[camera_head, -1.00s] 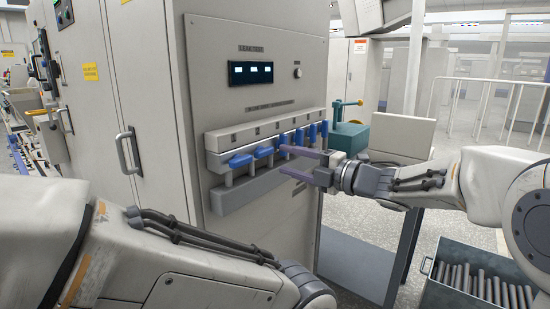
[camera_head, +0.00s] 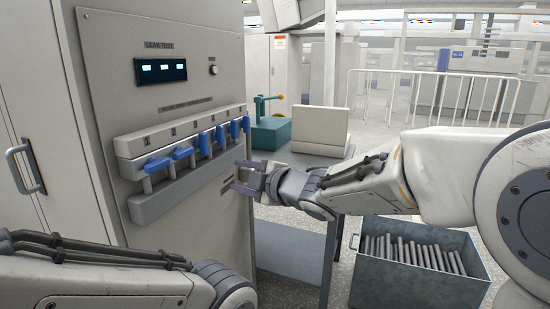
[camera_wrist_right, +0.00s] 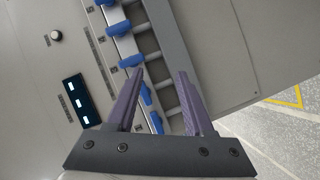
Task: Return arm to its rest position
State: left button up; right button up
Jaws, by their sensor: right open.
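My right gripper (camera_head: 246,178) is open and empty, in front of the right part of the leak test panel. Its two purple fingers also show apart in the right wrist view (camera_wrist_right: 160,100), with the panel's valve row behind them. The leak test panel (camera_head: 115,75) carries a row of several blue levers (camera_head: 183,153) above a grey lower rail (camera_head: 185,190). The levers toward the left stick outward, and those toward the right hang upright. My left arm shows at the lower left, but its gripper is outside the picture.
A metal bin (camera_head: 400,285) with several grey rods stands at the lower right. A teal device (camera_head: 270,133) and a beige box (camera_head: 321,130) are behind my right gripper. A white railing (camera_head: 440,72) stands farther back. A cabinet door handle (camera_head: 26,167) is at the left.

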jog(key=s+d+f+m+g+h, duration=0.2)
jog(key=s+d+f+m+h, duration=0.25)
jog(key=s+f, duration=0.3)
jog(key=s+d+f+m+g+h, duration=0.3)
jog(key=s+d+f+m, duration=0.25)
jog(key=s+f, duration=0.2)
jog(key=s+d+f+m+g+h, duration=0.1)
jog(key=s+d+f+m+g, duration=0.1)
jog(key=s, duration=0.4)
jog(key=s+d+f+m+g+h, duration=0.1)
jog(key=s+g, duration=0.1)
jog(key=s, duration=0.5)
jog(key=s+d+f+m+g+h, duration=0.1)
jog(key=s+d+f+m+g, duration=0.15)
jog(key=s, duration=0.35)
pick_arm(q)
notch_tip(320, 180, up, 24)
jog(key=p, duration=2.4)
jog(key=shift+r, duration=0.25)
pick_arm(e)
notch_tip(320, 180, up, 25)
jog(key=a, duration=0.1)
jog(key=shift+w+f, duration=0.15)
jog(key=shift+w, duration=0.2)
jog(key=shift+n+y, duration=0.25)
pick_arm(q)
grip_shut()
